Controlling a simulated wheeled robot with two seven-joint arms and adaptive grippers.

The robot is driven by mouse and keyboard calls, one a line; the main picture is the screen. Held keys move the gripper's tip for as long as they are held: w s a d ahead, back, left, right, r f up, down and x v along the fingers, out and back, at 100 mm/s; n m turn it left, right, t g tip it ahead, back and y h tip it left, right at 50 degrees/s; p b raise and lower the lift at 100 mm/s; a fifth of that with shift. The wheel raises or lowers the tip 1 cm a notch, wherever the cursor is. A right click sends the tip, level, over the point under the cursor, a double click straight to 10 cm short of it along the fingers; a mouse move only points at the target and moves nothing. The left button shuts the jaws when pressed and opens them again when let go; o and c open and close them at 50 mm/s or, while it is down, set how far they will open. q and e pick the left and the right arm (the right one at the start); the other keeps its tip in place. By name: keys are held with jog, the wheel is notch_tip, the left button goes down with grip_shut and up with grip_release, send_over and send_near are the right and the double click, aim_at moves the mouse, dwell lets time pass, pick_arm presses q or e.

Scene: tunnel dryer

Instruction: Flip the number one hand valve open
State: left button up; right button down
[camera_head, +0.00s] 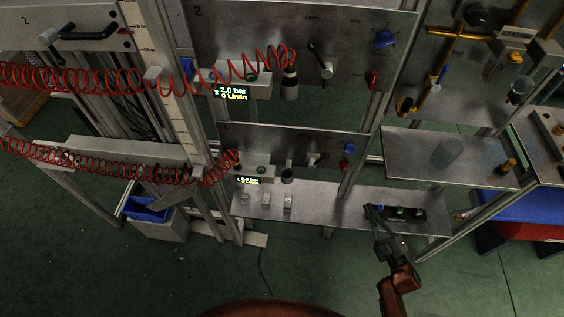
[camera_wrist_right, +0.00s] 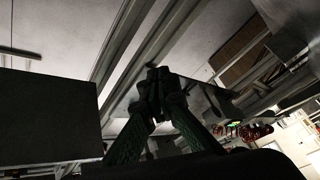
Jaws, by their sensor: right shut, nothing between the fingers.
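The lower grey panel (camera_head: 330,142) carries a small hand valve (camera_head: 314,159) with a pale body and a short lever. Its number mark is too small to read, and its lever angle is hard to tell. The upper panel, marked 2, carries a similar hand valve (camera_head: 323,62) with a longer black lever. My right gripper (camera_head: 371,208) is below and to the right of the lower valve, in front of the shelf and apart from the valve. In the right wrist view its fingers (camera_wrist_right: 155,75) are closed together and empty. My left gripper is out of view.
A shelf (camera_head: 335,207) below the lower panel holds several small metal blocks and a black box with buttons (camera_head: 418,212). Red coiled hoses (camera_head: 100,152) cross the left side. Blue knobs (camera_head: 349,148) sit right of the valves. The green floor in front is largely clear.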

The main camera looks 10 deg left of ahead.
pick_arm(q)
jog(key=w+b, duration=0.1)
jog(key=b, duration=0.1)
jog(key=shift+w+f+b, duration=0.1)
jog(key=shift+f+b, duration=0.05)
jog(key=shift+b, duration=0.15)
pick_arm(e)
jog(key=s+a+r+n+g+y, duration=0.2)
jog(key=a+r+n+g+y, duration=0.2)
jog(key=a+r+n+y, duration=0.3)
notch_tip(320, 180, up, 4)
jog(key=shift+s+n+y, duration=0.3)
jog(key=shift+s+n, duration=0.1)
jog(key=shift+n, duration=0.6)
